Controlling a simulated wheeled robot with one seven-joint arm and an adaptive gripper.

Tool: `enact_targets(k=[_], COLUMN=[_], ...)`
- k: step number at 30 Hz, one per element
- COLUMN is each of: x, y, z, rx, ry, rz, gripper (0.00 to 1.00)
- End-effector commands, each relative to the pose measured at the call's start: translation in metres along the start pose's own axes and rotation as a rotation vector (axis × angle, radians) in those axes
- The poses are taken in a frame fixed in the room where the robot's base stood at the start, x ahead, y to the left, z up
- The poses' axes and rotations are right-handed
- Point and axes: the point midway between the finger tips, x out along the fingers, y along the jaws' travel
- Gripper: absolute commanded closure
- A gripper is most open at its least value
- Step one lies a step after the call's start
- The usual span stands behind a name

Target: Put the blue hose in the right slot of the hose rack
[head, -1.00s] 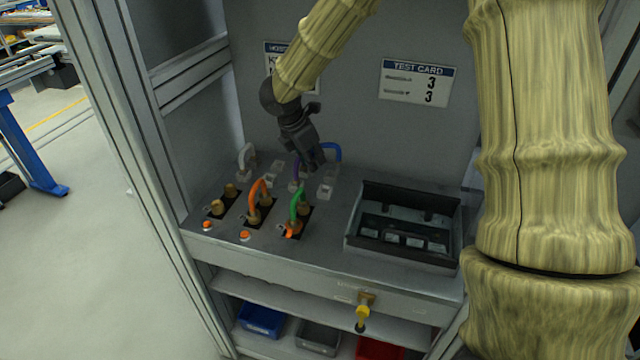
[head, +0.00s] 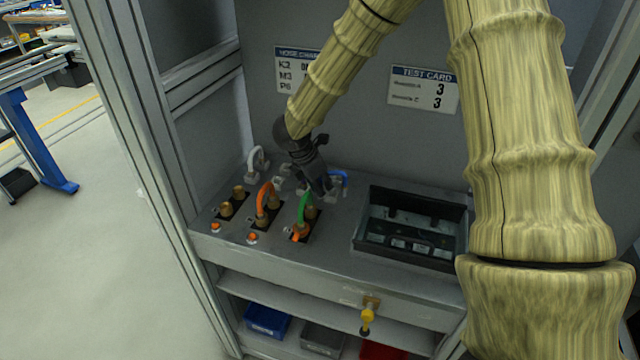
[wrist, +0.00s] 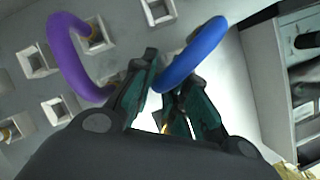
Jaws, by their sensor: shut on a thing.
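My gripper (head: 321,188) points down at the back of the bench and is shut on the blue hose (head: 341,177). In the wrist view, the gripper (wrist: 174,78) has its dark fingers on either side of the curved blue hose (wrist: 197,55). The hose stands just over the rightmost white sockets (head: 335,194) of the hose rack. Its ends are largely hidden, so I cannot tell if they are seated. A purple hose (wrist: 62,58) arches beside it to the left in the wrist view, close to the left finger.
A grey-white hose (head: 257,158) stands at the rack's left. In front are an orange hose (head: 265,197) and a green hose (head: 303,204) on brass fittings. A dark open tray (head: 364,236) sits to the right. A yellow-handled valve (head: 367,315) hangs off the front.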

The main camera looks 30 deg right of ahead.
Motion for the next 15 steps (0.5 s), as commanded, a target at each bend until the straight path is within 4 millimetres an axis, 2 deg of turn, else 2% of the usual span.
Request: enact_targets(k=[6,7,9,10,15], x=[0.0031,0.0023,0.0022,0.0023,0.0023], y=[-0.0004,-0.0003,-0.0004,-0.0004,-0.0005], z=[-0.0014,-0.0010,-0.0010,-0.0010,-0.0010], rx=[-0.001,0.000,0.000,0.000,0.000], ry=[-0.001,0.000,0.000,0.000,0.000], rz=[-0.001,-0.001,-0.001,-0.001,-0.001], gripper=[1.00,0.80,0.67,0.63,0.63])
